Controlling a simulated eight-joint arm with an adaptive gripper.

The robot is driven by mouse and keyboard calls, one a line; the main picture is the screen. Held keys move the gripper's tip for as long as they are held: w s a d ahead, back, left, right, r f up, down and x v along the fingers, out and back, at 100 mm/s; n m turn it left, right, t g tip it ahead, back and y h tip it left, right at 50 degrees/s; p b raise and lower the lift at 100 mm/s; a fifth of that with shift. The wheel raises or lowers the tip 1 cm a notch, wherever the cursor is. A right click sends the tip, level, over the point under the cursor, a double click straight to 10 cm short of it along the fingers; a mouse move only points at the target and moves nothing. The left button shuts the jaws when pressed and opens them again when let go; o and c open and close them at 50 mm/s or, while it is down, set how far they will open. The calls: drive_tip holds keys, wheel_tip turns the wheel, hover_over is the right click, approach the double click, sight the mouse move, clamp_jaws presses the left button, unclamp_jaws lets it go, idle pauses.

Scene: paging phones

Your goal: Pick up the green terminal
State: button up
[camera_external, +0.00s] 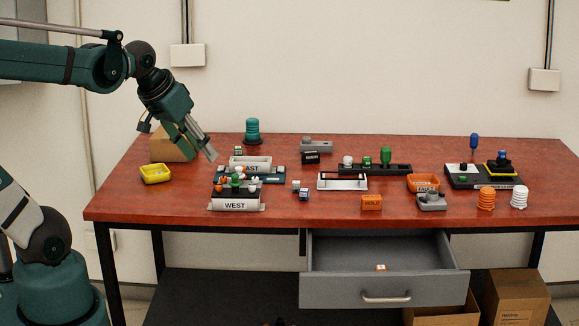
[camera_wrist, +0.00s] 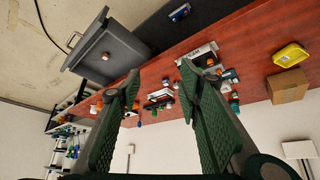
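Other green things are a knob (camera_external: 236,181) on the WEST block and a tall green piece (camera_external: 385,156) on a black rack.
The EAST tray (camera_external: 262,162) and the WEST block (camera_external: 236,207) stand close to the green block. A teal stacked piece (camera_external: 252,132) is behind it. A yellow tray (camera_external: 155,174) and cardboard box (camera_external: 172,146) are at left. The drawer (camera_external: 385,285) is open.

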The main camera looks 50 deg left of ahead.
drive_tip(key=w+a+r+n+g+p, duration=0.1)
drive_tip(key=w+a+r, duration=0.2)
drive_tip(key=w+a, duration=0.35)
drive_tip(key=w+a+r+n+g+p, duration=0.1)
drive_tip(key=w+a+r+n, duration=0.15)
drive_tip(key=w, duration=0.75)
drive_tip(key=w+a+r+n+g+p, duration=0.1)
drive_tip(key=w+a+r+p, duration=0.1)
drive_tip(key=w+a, duration=0.5)
drive_tip(key=n+g+p, duration=0.4)
drive_tip(key=n+p, duration=0.1)
hover_over(239, 148)
wheel_tip(239, 148, down, 24)
drive_tip(key=shift+f, duration=0.1)
drive_tip(key=shift+f, duration=0.1)
drive_tip(key=shift+f, duration=1.2)
